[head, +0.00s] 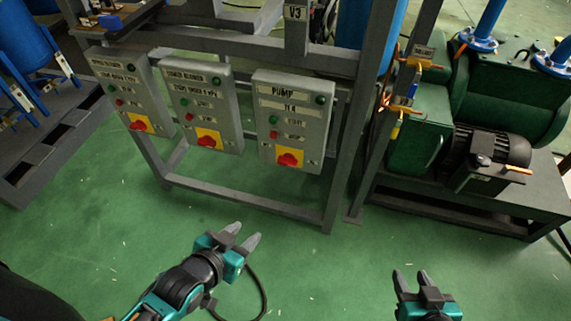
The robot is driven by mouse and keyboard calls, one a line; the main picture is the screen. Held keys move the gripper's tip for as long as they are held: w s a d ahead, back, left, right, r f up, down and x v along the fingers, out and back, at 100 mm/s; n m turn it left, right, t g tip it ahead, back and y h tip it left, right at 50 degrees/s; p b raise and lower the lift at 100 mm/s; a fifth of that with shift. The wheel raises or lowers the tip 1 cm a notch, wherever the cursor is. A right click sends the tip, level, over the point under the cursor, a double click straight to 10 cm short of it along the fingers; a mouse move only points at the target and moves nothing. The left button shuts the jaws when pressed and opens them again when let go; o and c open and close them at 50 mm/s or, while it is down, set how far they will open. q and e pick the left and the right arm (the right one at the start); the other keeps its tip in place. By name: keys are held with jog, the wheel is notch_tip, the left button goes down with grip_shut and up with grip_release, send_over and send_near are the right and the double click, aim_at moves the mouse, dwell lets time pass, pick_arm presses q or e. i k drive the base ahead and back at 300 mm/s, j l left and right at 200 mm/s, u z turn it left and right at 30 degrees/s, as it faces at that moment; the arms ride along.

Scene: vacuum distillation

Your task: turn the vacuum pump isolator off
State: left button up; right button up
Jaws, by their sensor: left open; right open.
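The pump control box (292,120) is a grey panel labelled "PUMP", the rightmost of three boxes on the frame. Its isolator, a red rotary knob (288,160) on a yellow plate, sits at the bottom of the panel; its exact angle is too small to tell. Green and red buttons sit above it. My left gripper (243,238) is open and empty, below and left of the pump box, apart from it. My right gripper (409,277) is open and empty, low and right of the box, well away from it.
Two similar boxes (198,105) (120,92) with red knobs on yellow plates hang to the left. A grey frame post (345,150) stands right of the pump box. A green pump with a black motor (492,146) stands at right. The green floor in front is clear.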

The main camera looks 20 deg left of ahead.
aim_at(287, 159)
jog(key=j+z, duration=0.1)
jog(key=z, duration=0.4)
jog(key=j+z, duration=0.25)
jog(key=j, duration=0.2)
jog(key=j+z, duration=0.3)
jog(key=j, duration=0.95)
jog(key=k+j+z, duration=0.15)
jog(key=j, duration=0.6)
